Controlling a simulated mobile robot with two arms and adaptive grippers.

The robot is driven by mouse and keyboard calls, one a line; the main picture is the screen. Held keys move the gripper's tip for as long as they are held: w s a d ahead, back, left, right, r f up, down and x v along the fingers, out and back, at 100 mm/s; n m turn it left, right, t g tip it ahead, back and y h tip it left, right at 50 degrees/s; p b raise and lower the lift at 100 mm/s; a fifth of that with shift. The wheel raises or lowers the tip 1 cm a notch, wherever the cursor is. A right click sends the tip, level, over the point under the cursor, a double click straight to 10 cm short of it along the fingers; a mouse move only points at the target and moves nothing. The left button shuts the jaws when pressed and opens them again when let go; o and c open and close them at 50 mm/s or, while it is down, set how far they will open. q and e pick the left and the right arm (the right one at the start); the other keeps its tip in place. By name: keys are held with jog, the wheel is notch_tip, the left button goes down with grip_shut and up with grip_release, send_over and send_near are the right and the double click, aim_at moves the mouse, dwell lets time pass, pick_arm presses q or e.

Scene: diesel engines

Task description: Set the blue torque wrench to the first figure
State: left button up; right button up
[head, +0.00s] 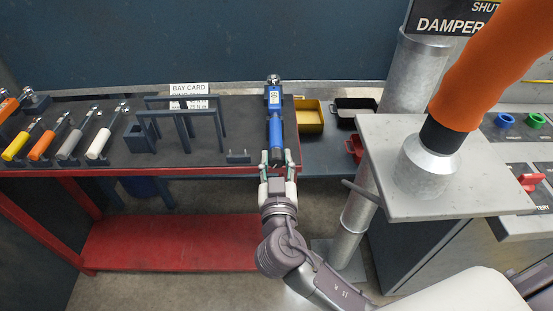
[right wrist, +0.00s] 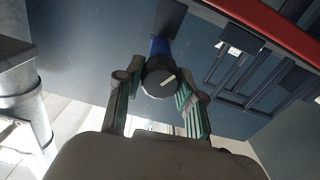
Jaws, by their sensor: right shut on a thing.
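The blue torque wrench (head: 275,128) lies along the right end of the dark bench top, its metal head at the back and its handle end toward me. A pale label sits near its head. My right gripper (head: 277,160) is at the near end of the handle, shut on the wrench. In the right wrist view, the fingers of my right gripper (right wrist: 158,98) stand on either side of the wrench's round grey end knob (right wrist: 158,82), which bears a white mark. The bay card (head: 188,90) stands behind; its figures are too small to read surely. My left gripper is not in view.
Yellow, orange, grey and white-handled wrenches (head: 97,143) lie at the left. A dark rack (head: 180,122) stands mid-bench. Yellow (head: 309,117) and black (head: 352,106) trays lie to the right. A grey plate (head: 390,190) with a metal post and orange hose stands close right.

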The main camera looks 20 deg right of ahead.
jog(key=c, duration=0.4)
jog(key=shift+o, duration=0.2)
